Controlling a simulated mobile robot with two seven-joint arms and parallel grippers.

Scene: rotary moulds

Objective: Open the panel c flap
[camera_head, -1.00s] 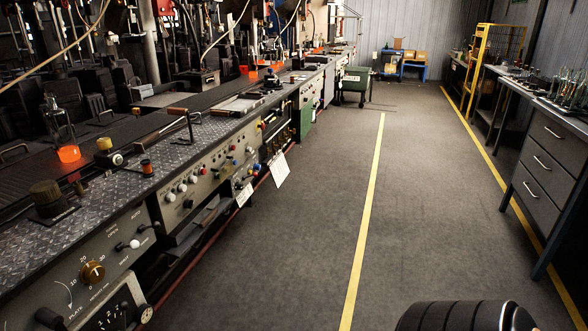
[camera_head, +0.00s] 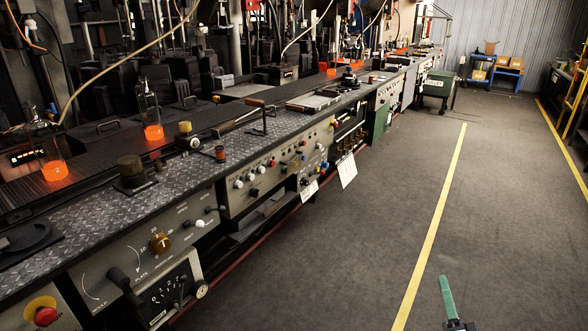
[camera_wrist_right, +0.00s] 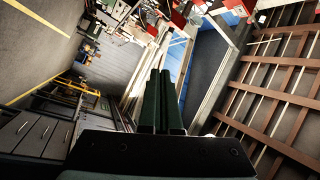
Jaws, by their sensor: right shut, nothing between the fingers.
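A long machine bench has several grey control panels along its front. The nearest large one (camera_head: 130,262) carries a brass knob and a dial, and another panel (camera_head: 275,172) with white, red and blue knobs is farther along. I cannot tell which is panel c, and no flap is clearly readable. My right gripper (camera_head: 447,297) shows green fingers at the lower right of the head view, over the floor and apart from the bench. In the right wrist view its fingers (camera_wrist_right: 160,103) are together and empty. My left gripper is not in view.
A red stop button (camera_head: 42,312) is at the near left. Glowing orange glass pieces (camera_head: 153,132) stand along the bench top. White paper tags (camera_head: 347,170) hang from its front edge. The floor (camera_head: 330,260) beside the bench is clear.

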